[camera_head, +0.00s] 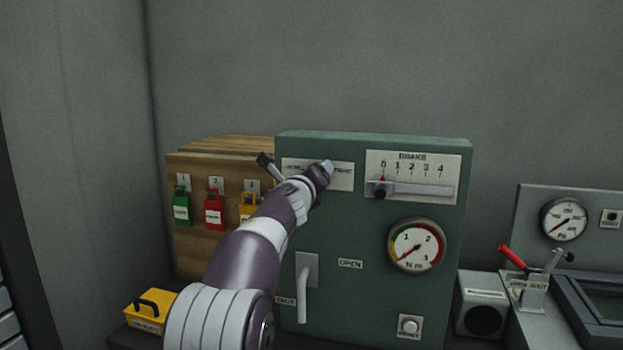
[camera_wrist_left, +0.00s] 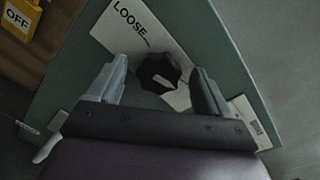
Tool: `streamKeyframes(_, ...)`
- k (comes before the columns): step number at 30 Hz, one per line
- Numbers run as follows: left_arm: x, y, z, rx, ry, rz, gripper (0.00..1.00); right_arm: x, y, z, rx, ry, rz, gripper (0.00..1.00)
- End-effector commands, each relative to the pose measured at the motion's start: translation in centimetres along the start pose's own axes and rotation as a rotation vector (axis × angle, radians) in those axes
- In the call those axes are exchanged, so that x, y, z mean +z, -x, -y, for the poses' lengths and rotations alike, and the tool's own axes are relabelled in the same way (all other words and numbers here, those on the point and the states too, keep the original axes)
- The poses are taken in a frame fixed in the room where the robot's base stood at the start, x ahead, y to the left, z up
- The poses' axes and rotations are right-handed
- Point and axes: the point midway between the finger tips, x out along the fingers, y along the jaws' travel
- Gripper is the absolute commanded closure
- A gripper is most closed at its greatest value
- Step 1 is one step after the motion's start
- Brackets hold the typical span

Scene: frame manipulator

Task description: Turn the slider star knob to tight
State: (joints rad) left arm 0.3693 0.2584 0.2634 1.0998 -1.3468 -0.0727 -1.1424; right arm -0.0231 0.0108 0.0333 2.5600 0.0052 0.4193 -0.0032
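The black star knob (camera_wrist_left: 159,72) sits on a white label plate (camera_head: 342,180) on the green panel (camera_head: 345,230). The word LOOSE shows at the plate's left in the left wrist view, and a pale mark shows on the knob. My left gripper (camera_head: 326,167) is at the plate and hides the knob in the head view. In the left wrist view the left gripper (camera_wrist_left: 158,82) is open, with one finger on each side of the knob and small gaps visible. My right gripper is not in view.
Right of the plate is a BRAKE slider (camera_head: 381,192) at 0. Below are a round gauge (camera_head: 416,245), a pale lever handle (camera_head: 303,290) and a push button (camera_head: 409,325). A wooden box (camera_head: 190,240) with coloured padlocks stands left. A red-handled lever (camera_head: 512,257) is right.

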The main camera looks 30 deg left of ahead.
Motion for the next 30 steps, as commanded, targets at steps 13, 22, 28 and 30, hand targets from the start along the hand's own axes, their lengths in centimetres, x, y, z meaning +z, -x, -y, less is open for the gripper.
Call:
streamKeyframes(13,-0.2,7.2,-0.2,-0.001,0.001,0.003,0.21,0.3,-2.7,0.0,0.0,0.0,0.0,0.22)
streamKeyframes(22,0.0,12.4,0.0,0.0,0.0,0.0,0.21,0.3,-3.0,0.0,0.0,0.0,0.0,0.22)
streamKeyframes(28,0.0,12.7,0.0,0.0,0.0,0.0,0.21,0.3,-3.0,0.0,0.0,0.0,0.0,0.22)
streamKeyframes(30,0.0,12.7,0.0,0.0,0.0,0.0,0.21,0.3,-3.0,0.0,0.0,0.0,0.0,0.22)
